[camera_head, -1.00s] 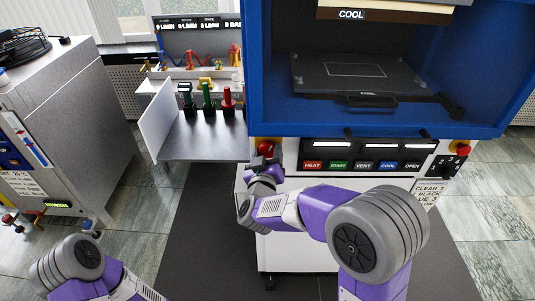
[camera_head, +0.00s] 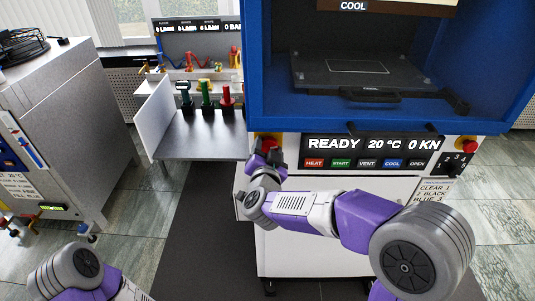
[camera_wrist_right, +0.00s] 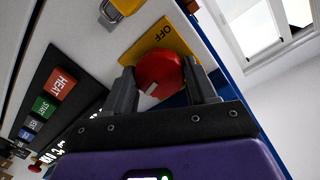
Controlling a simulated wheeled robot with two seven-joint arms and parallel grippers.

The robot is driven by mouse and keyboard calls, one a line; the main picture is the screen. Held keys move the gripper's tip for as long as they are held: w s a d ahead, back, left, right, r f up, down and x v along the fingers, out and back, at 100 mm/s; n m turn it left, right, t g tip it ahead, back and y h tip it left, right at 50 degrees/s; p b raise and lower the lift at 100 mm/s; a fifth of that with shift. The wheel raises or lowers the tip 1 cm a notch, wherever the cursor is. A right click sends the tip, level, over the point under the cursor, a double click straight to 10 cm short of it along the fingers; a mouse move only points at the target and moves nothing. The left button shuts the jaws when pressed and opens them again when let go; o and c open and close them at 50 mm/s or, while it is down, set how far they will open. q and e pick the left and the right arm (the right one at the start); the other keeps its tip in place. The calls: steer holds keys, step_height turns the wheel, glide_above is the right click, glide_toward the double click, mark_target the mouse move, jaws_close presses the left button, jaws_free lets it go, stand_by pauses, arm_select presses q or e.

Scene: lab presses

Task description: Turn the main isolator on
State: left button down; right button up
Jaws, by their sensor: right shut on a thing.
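The main isolator is a red round knob (camera_wrist_right: 158,73) on a yellow plate (camera_wrist_right: 163,35) marked OFF near its edge. In the wrist view a white mark shows on the knob. My right gripper (camera_wrist_right: 165,85) is shut on the knob, one finger on each side of it. In the head view my right gripper (camera_head: 270,155) reaches the left end of the press's front panel, where it hides most of the knob (camera_head: 268,143). The panel display (camera_head: 373,144) is lit and reads READY, 20 °C, 0 KN. My left gripper is out of view; only part of that arm shows at lower left.
The blue press chamber (camera_head: 385,125) overhangs the panel. Below the display are the HEAT, START, VENT, COOL and OPEN buttons (camera_head: 364,163). A red button (camera_head: 466,144) sits at the right. A grey shelf (camera_head: 205,140) with coloured handles stands left of the press.

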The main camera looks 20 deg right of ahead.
steer(key=shift+m+b, duration=0.75)
steer(key=shift+m, duration=0.45)
steer(key=o, duration=1)
steer(key=shift+o, duration=0.2)
steer(key=shift+s, duration=0.1)
steer(key=p+v, duration=0.1)
steer(key=v, duration=0.6)
steer(key=shift+s+p, duration=0.25)
steer(key=shift+p, duration=0.1)
